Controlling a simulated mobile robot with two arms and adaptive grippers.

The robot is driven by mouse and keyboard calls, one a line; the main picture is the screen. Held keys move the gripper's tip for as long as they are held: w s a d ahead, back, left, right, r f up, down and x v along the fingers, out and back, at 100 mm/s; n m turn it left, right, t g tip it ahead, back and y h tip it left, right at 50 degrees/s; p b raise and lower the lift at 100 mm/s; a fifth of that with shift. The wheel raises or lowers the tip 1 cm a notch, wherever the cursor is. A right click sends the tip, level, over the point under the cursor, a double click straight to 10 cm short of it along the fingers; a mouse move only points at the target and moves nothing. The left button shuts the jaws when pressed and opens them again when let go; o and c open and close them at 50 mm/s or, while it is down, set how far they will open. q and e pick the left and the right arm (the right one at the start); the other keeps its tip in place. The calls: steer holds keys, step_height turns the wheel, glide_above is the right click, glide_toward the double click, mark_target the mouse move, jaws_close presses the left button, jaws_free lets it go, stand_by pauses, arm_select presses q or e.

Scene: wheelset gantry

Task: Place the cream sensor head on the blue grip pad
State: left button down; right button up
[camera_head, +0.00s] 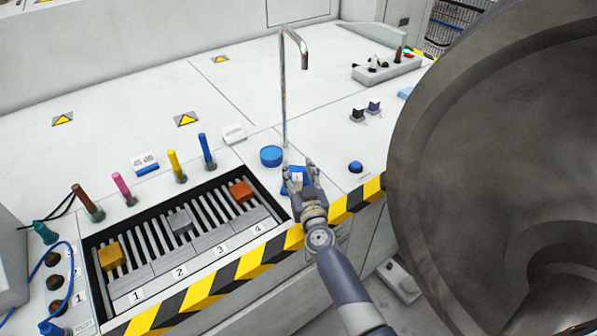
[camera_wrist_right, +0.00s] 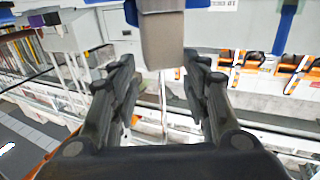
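The cream sensor head appears as a pale grey-beige block (camera_wrist_right: 162,40) at the top middle of the right wrist view, between the fingertips of my right gripper (camera_wrist_right: 160,62). The fingers are part-closed, with their tips at its two sides. In the head view my right gripper (camera_head: 299,176) is at the table's front edge, and a small pale part of the block shows between its fingers. A blue patch (camera_head: 288,189), apparently the blue grip pad, shows beside and behind the fingers, mostly hidden by them. I cannot tell whether the block touches it. My left gripper is not in view.
A slotted tray (camera_head: 150,262) with coloured blocks lies to the left. A large dark wheel (camera_head: 490,150) fills the right side. The table's back middle is clear.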

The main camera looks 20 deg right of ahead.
steer(key=shift+r, duration=0.3)
steer(key=shift+r+p, duration=0.45)
steer(key=shift+p, duration=0.15)
steer(key=s, duration=1.2)
steer(key=shift+a+f, duration=0.15)
steer(key=shift+a, duration=0.15)
